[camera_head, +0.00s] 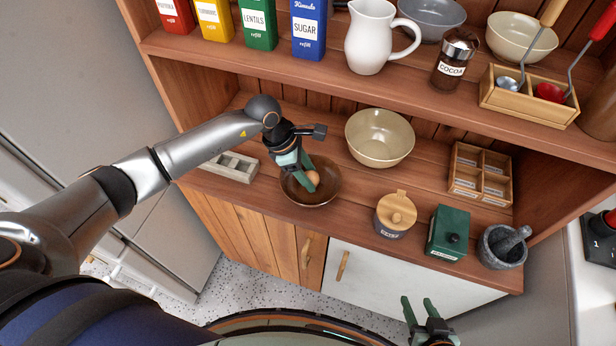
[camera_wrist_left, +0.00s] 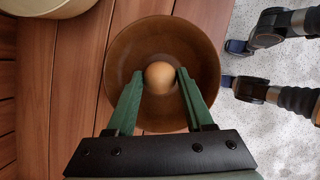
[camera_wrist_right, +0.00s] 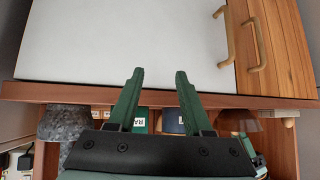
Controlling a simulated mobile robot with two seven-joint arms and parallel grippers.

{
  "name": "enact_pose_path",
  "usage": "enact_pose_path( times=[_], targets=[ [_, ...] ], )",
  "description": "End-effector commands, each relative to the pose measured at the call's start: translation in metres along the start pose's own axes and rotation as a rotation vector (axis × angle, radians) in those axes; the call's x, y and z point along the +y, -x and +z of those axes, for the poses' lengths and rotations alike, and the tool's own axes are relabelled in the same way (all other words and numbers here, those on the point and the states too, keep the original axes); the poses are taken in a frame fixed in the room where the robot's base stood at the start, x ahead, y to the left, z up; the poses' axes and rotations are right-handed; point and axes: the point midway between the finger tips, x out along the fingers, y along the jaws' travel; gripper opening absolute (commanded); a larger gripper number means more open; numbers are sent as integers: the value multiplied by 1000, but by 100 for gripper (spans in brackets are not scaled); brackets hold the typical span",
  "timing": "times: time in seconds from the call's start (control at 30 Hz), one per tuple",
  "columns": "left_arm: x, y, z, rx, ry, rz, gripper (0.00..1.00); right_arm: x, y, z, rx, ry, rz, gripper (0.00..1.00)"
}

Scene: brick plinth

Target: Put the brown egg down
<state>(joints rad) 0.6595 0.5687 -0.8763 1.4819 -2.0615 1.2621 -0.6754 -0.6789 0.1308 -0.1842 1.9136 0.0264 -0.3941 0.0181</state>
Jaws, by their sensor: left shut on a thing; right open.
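The brown egg (camera_head: 313,178) is between the fingertips of my left gripper (camera_head: 307,176), which is shut on it. Both are over a dark brown wooden bowl (camera_head: 318,198) on the lower shelf. In the left wrist view the egg (camera_wrist_left: 159,76) lies between the two green fingers, within the outline of the bowl (camera_wrist_left: 205,60). I cannot tell whether the egg touches the bowl's bottom. My right gripper (camera_head: 419,305) is open and empty in front of the white cabinet door, at the bottom of the head view.
A beige bowl (camera_head: 379,140) stands behind and right of the brown bowl. A grey compartment tray (camera_head: 231,167) is at left. A lidded jar (camera_head: 395,214), a green box (camera_head: 448,233), a mortar (camera_head: 503,247) and a wooden divided box (camera_head: 479,173) stand right. An upper shelf overhangs behind.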

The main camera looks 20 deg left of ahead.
Motion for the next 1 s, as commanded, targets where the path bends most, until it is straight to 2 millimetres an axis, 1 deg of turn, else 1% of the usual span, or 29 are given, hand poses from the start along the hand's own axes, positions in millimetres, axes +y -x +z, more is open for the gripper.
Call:
enact_pose_path(
  times=[0.03, 0.13, 0.4, 0.53, 0.57, 0.8, 1.0],
  targets=[
    [-2, -7, -3, 1, 4, -5, 34, 0, 3, -3, 0, 0, 0, 50],
    [-2, -16, -6, 0, 2, -3, 34, 0, 3, -4, 0, 0, 0, 50],
    [-1, -18, -8, 1, 0, -1, 34, 0, 3, -3, 0, 0, 0, 50],
    [-1, -22, -10, 1, 0, -1, 34, 0, 0, 1, 0, 0, 0, 50],
    [-1, -21, -9, 1, 1, -1, 56, 0, 1, -1, 0, 0, 0, 50],
    [-1, -20, -9, 1, 1, -2, 82, 0, 1, -1, 0, 0, 0, 50],
    [-1, -20, -9, 1, 1, -2, 82, 0, 1, -1, 0, 0, 0, 50]
  ],
)
